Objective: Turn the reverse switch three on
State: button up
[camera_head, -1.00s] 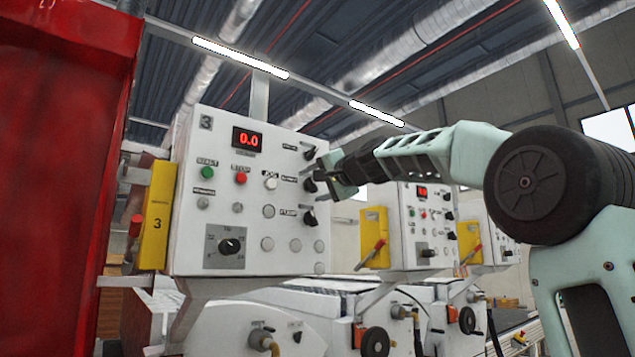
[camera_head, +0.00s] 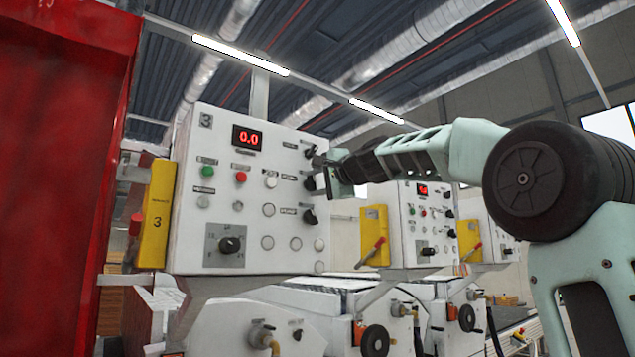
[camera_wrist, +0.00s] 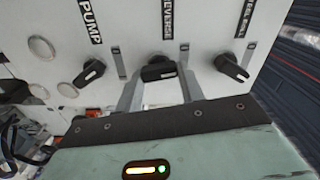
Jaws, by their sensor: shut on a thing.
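The number-three control panel (camera_head: 215,150) is a white box with a red 0.0 display. Its right side has a column of black rotary switches. The reverse switch (camera_wrist: 158,70) sits in the middle of the wrist view under a REVERSE label. Its black handle lies nearly level across that picture, unlike its slanted neighbours. My gripper (camera_wrist: 160,82) has a finger on each side of the handle and is shut on it. In the head view my gripper (camera_head: 328,176) is at the panel's right edge and partly covers this switch.
The pump switch (camera_wrist: 90,72) and another black switch (camera_wrist: 232,68) flank the fingers closely. A red wall (camera_head: 65,170) fills the far left. More panels (camera_head: 425,225) stand behind at right.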

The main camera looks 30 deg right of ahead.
jog(key=m+p, duration=0.1)
jog(key=m, duration=0.3)
jog(key=shift+f+m, duration=0.1)
jog(key=shift+m, duration=0.2)
jog(key=shift+f+m+p, duration=0.15)
jog(key=shift+m+p, duration=0.25)
jog(key=shift+m, duration=1.3)
jog(key=o, duration=1)
jog(key=s+b, duration=0.6)
jog(key=s, duration=1.1)
jog(key=shift+s+d, duration=0.2)
jog(key=shift+d, duration=0.1)
